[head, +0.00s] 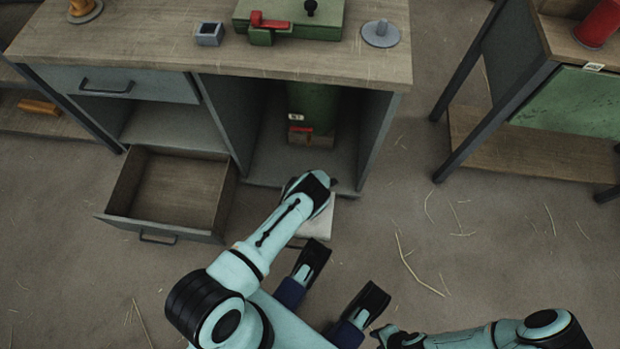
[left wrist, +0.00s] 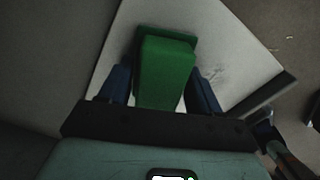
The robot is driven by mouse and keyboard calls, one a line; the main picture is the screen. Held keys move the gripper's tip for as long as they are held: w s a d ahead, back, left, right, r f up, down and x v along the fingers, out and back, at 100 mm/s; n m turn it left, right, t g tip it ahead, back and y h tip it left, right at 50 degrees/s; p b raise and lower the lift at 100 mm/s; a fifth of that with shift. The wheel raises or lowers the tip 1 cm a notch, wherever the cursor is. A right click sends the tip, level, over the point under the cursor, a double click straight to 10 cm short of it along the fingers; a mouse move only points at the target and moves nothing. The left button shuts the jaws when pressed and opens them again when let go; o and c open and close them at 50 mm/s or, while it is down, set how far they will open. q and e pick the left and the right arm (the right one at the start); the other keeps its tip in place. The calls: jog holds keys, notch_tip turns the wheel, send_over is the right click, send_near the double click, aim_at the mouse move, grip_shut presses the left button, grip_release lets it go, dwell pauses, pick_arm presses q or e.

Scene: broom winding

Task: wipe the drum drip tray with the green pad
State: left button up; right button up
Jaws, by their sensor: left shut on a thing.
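The green pad (left wrist: 165,72) is in the left wrist view, held between the blue fingers of my left gripper (left wrist: 161,88). It lies over the pale drip tray (left wrist: 230,45), which bears faint dark marks (left wrist: 215,73); I cannot tell if pad and tray touch. In the head view the tray (head: 318,226) shows partly on the floor before the cabinet's open bay, and my left wrist hides the pad. The green drum (head: 314,102) stands inside the bay. My right gripper (head: 391,336) is at the bottom edge; its fingers are unclear.
An open, empty drawer (head: 170,192) juts out left of my left arm. The bench (head: 130,40) above holds a green box (head: 322,18) with a red handle. Another table (head: 540,155) stands at right. Floor between them is clear except straw bits.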

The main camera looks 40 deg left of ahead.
aim_at(309, 229)
pick_arm(q)
jog(key=shift+s+d+r+p, duration=0.1)
jog(key=shift+s+d+p, duration=0.1)
jog(key=shift+s+p, duration=0.15)
jog(key=shift+s+d+p, duration=0.2)
jog(key=shift+s, duration=0.25)
jog(key=shift+s+d+f+p, duration=0.1)
jog(key=shift+s+d+p, duration=0.3)
jog(key=shift+s, duration=0.4)
jog(key=shift+s+d+f+p, duration=0.1)
jog(key=shift+s+d+p, duration=0.3)
jog(key=shift+s, duration=0.4)
jog(key=shift+s+d+f+p, duration=0.1)
jog(key=shift+s+d+p, duration=0.2)
jog(key=shift+s+d, duration=0.35)
jog(key=shift+s+d+r+p, duration=0.1)
jog(key=shift+s+d+p, duration=0.15)
jog(key=shift+s, duration=0.3)
jog(key=shift+s+d+f+p, duration=0.1)
jog(key=shift+s+d+p, duration=0.15)
jog(key=shift+s, duration=0.3)
jog(key=shift+s+d+r+p, duration=0.15)
jog(key=shift+s+p, duration=0.2)
jog(key=shift+s, duration=0.2)
jog(key=shift+w, duration=0.1)
jog(key=shift+w+r+p, duration=0.1)
jog(key=shift+r+p, duration=0.3)
jog(key=shift+r, duration=0.25)
jog(key=shift+r+p, duration=1.35)
jog(key=shift+r, duration=1)
